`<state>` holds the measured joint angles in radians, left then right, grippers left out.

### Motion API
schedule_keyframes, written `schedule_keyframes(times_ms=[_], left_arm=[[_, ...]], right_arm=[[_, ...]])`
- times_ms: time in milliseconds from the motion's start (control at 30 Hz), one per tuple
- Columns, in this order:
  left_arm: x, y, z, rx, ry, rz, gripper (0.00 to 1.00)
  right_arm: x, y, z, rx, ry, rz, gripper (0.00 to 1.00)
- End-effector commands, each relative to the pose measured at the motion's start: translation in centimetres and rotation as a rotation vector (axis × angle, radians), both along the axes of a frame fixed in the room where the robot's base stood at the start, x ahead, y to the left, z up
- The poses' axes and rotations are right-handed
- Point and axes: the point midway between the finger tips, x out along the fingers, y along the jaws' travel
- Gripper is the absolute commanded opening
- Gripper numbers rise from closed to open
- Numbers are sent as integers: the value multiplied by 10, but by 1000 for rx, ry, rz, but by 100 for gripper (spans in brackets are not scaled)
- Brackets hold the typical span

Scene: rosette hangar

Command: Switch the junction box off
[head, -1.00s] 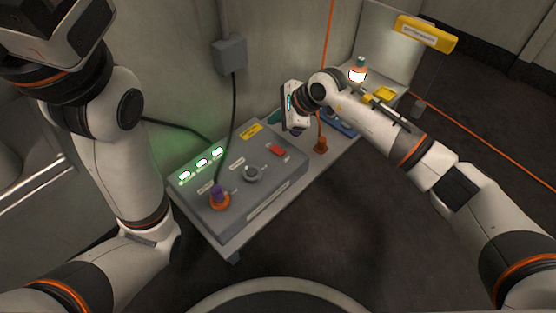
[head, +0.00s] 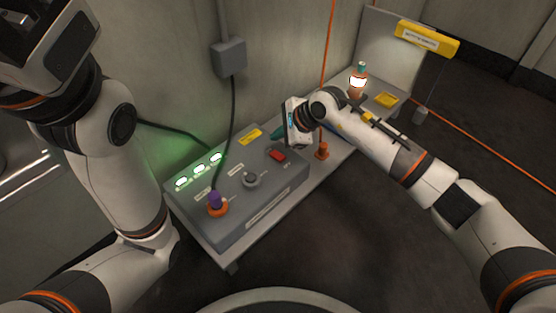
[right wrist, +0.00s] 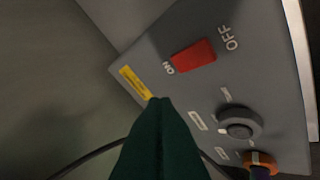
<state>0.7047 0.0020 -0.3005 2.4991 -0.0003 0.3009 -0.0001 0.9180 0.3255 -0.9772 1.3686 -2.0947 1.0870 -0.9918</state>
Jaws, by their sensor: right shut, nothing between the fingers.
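The grey junction box (head: 245,205) sits on a bench against the wall. Its red rocker switch (head: 277,155) is near the far right corner of the top. In the right wrist view the red switch (right wrist: 193,57) lies between the ON and OFF labels; which end is pressed in I cannot tell. Three lamps (head: 199,170) on the box glow green. My right gripper (head: 277,133) is just beyond the switch, apart from it. Its dark green fingers (right wrist: 160,103) are shut and empty. My left arm is raised at the left; its fingertips are out of view.
The box also carries a grey round knob (head: 251,179) and a purple-topped plug in an orange collar (head: 217,204). A black cable runs up to a wall box (head: 229,57). An orange fitting (head: 322,151), a bottle (head: 358,80) and a yellow tray (head: 386,101) stand along the bench.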

Motion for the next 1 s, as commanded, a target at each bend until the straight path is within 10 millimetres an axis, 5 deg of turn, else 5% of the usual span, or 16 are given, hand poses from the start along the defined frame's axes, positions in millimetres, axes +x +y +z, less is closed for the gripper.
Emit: schedule_keyframes(times_ms=[100,333,1000], left_arm=[[-1,0,-17,0,-2,0,36],[0,0,-29,0,2,-1,36],[0,1,-30,-3,3,-2,36]], right_arm=[[-2,-2,-24,-1,1,-1,0],[-4,-5,-46,-1,-1,-1,0],[-5,-5,-48,0,0,0,0]])
